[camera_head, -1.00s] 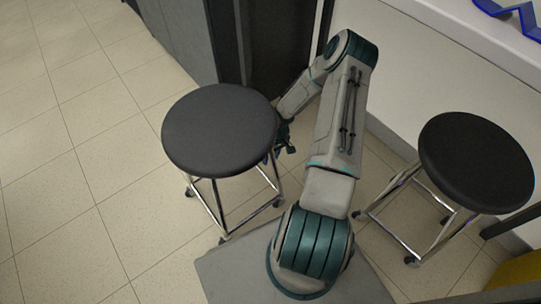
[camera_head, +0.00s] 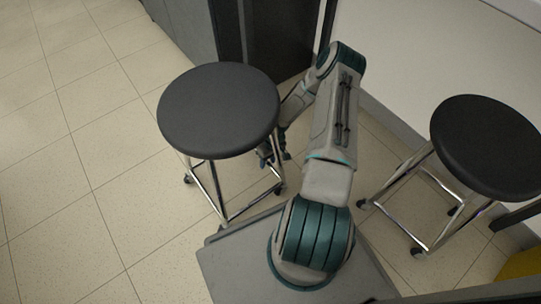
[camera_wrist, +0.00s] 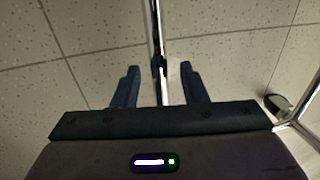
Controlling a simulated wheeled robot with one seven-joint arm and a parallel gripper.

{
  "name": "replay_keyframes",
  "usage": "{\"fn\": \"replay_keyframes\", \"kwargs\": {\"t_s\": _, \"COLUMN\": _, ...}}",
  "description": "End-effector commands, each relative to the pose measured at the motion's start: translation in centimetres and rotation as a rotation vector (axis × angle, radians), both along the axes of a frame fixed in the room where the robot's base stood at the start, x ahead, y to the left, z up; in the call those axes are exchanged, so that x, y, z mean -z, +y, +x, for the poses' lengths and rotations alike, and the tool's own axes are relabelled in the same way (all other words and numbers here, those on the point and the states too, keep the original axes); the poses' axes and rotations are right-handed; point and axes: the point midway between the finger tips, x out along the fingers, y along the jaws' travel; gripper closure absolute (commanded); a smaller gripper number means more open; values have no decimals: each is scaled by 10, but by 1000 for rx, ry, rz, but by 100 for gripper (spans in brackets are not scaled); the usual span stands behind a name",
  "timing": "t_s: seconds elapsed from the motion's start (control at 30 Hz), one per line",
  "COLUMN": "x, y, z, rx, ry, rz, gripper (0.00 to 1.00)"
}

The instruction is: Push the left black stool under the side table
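The left black stool (camera_head: 218,110) stands upright on the floor, with a round black seat, chrome legs and casters. My gripper (camera_head: 274,156) is low beside the right side of its frame, partly hidden by the seat and my arm. In the wrist view, my gripper's two fingers (camera_wrist: 159,82) are apart, with a chrome bar (camera_wrist: 158,35) of the stool running between them. I see gaps beside the bar, so the fingers are not clamped on it. I cannot pick out the side table for certain.
A second black stool (camera_head: 487,147) stands at the right by a white panel (camera_head: 425,70). A dark cabinet (camera_head: 275,40) is behind the left stool. Tiled floor (camera_head: 75,150) at the left is clear. A yellow object (camera_head: 522,264) shows at the lower right edge.

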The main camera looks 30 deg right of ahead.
Motion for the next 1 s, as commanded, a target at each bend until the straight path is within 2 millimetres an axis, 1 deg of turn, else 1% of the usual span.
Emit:
{"fn": "replay_keyframes", "kwargs": {"t_s": 0.03, "x": 8, "y": 1, "z": 0, "rx": 0, "ry": 0, "rz": 0, "gripper": 61}}
{"fn": "replay_keyframes", "kwargs": {"t_s": 0.17, "x": 15, "y": 2, "z": 0, "rx": 1, "ry": -1, "rz": 0, "gripper": 61}}
{"fn": "replay_keyframes", "kwargs": {"t_s": 0.5, "x": 16, "y": 3, "z": 0, "rx": 0, "ry": -1, "rz": -1, "gripper": 61}}
{"fn": "replay_keyframes", "kwargs": {"t_s": 0.53, "x": 16, "y": 3, "z": 0, "rx": 0, "ry": -1, "rz": -1, "gripper": 66}}
{"fn": "replay_keyframes", "kwargs": {"t_s": 0.57, "x": 16, "y": 3, "z": 0, "rx": 0, "ry": -1, "rz": -1, "gripper": 75}}
{"fn": "replay_keyframes", "kwargs": {"t_s": 0.6, "x": 16, "y": 3, "z": 0, "rx": 0, "ry": -1, "rz": -1, "gripper": 86}}
{"fn": "replay_keyframes", "kwargs": {"t_s": 0.63, "x": 16, "y": 3, "z": 0, "rx": 0, "ry": -1, "rz": -1, "gripper": 94}}
{"fn": "replay_keyframes", "kwargs": {"t_s": 0.67, "x": 16, "y": 3, "z": 0, "rx": 0, "ry": -1, "rz": -1, "gripper": 100}}
{"fn": "replay_keyframes", "kwargs": {"t_s": 1.0, "x": 16, "y": 3, "z": 0, "rx": 0, "ry": -1, "rz": -1, "gripper": 100}}
